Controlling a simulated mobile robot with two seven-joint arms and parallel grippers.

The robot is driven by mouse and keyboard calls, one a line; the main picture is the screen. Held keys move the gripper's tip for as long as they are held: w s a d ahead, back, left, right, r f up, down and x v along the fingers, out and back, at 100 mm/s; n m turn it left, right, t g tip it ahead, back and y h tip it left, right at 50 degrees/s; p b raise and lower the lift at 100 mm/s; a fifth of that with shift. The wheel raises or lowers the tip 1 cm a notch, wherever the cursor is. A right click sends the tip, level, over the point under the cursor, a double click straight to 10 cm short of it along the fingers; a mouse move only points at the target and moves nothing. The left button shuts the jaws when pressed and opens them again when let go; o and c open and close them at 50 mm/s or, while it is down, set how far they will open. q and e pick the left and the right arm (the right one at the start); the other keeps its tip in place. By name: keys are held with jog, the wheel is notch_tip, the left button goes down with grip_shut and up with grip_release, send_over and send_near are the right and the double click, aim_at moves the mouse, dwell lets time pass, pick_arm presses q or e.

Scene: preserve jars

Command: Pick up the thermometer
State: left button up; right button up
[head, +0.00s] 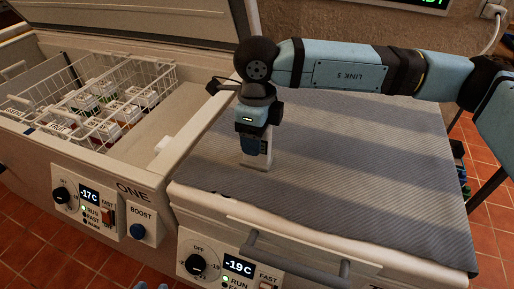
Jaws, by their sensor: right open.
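My right gripper (256,160) points down over the grey ribbed mat (345,150) on the closed lid of the front freezer. Its jaws are open, low over the mat near its left edge; whether they touch the mat I cannot tell. I cannot make out a thermometer for certain; the wrist and hand hide the spot directly under and behind them. My left gripper is not in view.
The open freezer (165,178) at left holds wire baskets (105,112) with several white-labelled jars or packs. Its raised lid (150,25) stands behind. A dark handle (290,262) sticks out at the front lid's edge. The mat's middle and right are clear.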

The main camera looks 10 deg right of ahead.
jog(key=shift+f, duration=0.25)
jog(key=c, duration=1)
jog(key=shift+r, duration=0.1)
